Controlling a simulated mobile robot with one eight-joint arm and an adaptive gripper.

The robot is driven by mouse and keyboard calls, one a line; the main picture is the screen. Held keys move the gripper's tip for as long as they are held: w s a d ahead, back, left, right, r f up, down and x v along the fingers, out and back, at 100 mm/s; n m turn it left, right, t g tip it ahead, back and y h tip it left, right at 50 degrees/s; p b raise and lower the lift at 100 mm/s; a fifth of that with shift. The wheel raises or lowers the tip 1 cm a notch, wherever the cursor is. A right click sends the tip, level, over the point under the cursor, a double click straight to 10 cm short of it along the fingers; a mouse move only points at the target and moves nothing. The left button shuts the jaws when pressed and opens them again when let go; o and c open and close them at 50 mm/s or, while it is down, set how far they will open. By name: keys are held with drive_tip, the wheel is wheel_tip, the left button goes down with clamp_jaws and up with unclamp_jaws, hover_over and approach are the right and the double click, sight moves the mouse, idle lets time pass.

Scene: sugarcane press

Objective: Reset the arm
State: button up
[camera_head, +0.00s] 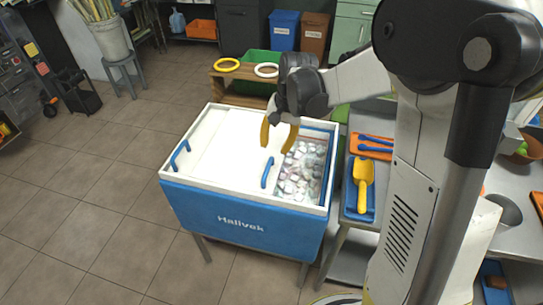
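My arm reaches in from the right, and my gripper (279,150) hangs above the blue and white ice chest. Its two orange-yellow fingers are spread apart with nothing seen between them, and they point down. The ice chest (240,226) has a white sliding lid (222,148) with blue handles (268,173). The lid covers the left and middle of the chest. The right part is uncovered and shows ice (303,170) inside. The fingertips appear near the lid's right edge; I cannot tell whether they touch anything.
A metal table at the right holds a yellow scoop (363,185) on a blue tray. Behind the chest is a wooden stand with a yellow ring (227,65) and a white ring (266,70). A stool with a bucket (110,38) stands at the back left. The left floor is mostly clear.

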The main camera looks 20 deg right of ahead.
drive_tip(key=shift+s+d+r, duration=0.1)
drive_tip(key=shift+d+r, duration=0.1)
drive_tip(key=shift+r, duration=0.95)
drive_tip(key=s+a+r+n+t+h, duration=0.1)
drive_tip(key=s+r+n+t, duration=0.2)
drive_tip(key=s, duration=0.6)
drive_tip(key=s+a+r+n+t, duration=0.1)
drive_tip(key=s+r+n+t, duration=0.2)
drive_tip(key=s, duration=0.7)
drive_tip(key=shift+a+r+n+h, duration=0.25)
drive_tip(key=shift+r+n+h, duration=0.15)
drive_tip(key=shift+r, duration=0.55)
drive_tip(key=shift+d, duration=0.1)
